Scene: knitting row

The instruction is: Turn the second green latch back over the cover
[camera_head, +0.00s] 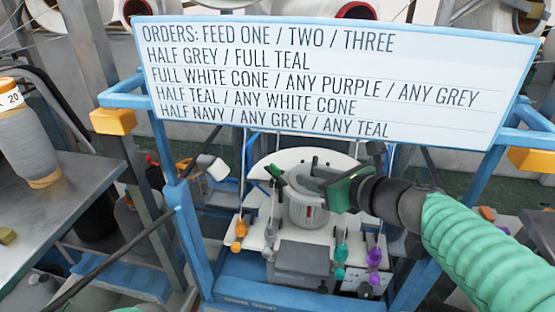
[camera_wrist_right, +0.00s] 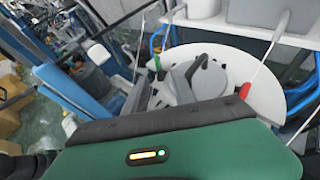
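A round grey-white cover (camera_head: 308,210) sits in the middle of a white machine plate in the head view. A small green piece, which looks like a latch (camera_head: 274,171), shows at the left of the cover. In the right wrist view a grey part (camera_wrist_right: 203,80) lies beyond the gripper body, with a small green piece (camera_wrist_right: 157,63) to its left. The fingertips are too small and overlapped to tell their opening. My left gripper is not in view.
A white order board (camera_head: 330,80) hangs on a blue frame (camera_head: 188,225) above the machine. Orange (camera_head: 240,228), teal (camera_head: 341,254) and purple (camera_head: 374,257) pieces stand around the plate. A grey thread cone (camera_head: 28,140) stands on the left table.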

